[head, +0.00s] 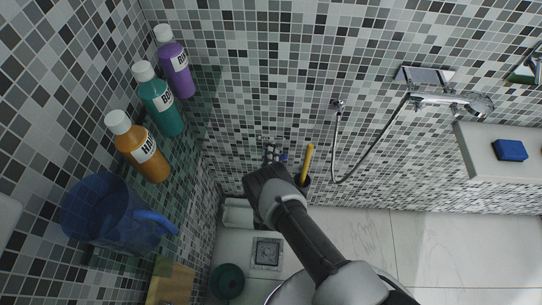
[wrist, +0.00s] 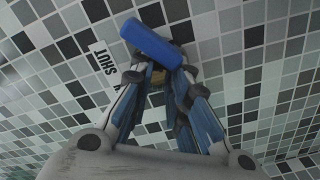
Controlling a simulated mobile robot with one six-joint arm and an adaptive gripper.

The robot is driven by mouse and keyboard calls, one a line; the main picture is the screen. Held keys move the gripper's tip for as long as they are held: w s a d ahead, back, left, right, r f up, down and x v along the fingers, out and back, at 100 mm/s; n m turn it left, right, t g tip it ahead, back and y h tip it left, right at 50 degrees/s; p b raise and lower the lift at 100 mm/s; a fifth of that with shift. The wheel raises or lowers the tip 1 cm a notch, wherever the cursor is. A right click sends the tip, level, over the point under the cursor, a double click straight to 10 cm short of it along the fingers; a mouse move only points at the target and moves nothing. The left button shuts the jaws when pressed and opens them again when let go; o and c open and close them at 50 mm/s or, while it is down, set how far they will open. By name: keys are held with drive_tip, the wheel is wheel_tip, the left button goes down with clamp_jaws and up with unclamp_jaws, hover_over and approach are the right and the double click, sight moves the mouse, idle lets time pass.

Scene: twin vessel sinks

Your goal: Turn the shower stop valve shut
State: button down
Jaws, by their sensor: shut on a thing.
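The shower stop valve has a blue lever handle (wrist: 152,43), seen in the wrist view at the tiled wall. The lever slants from upper left to lower right. A brass-coloured part shows between my fingers below it. A white label (wrist: 104,62) reading SHUT is on the wall to the left of the lever. My gripper (wrist: 158,72) is closed with its fingertips at the valve handle, gripping it. In the head view my gripper (head: 272,158) reaches the wall low in the corner. A small blue bit of the handle (head: 284,156) shows beside it; my gripper hides most of the valve.
A yellow-handled item in a dark holder (head: 306,165) stands close to the right of my gripper. A shower hose (head: 338,150) hangs further right. Several bottles (head: 158,98) and a blue jug (head: 108,210) stand on a glass shelf at left.

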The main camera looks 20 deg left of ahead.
drive_tip(key=shift+d+f+n, duration=0.15)
drive_tip(key=shift+n, duration=1.95)
drive_tip(key=c, duration=1.5)
unclamp_jaws()
drive_tip(key=shift+d, duration=0.1)
drive_tip(key=v, duration=1.2)
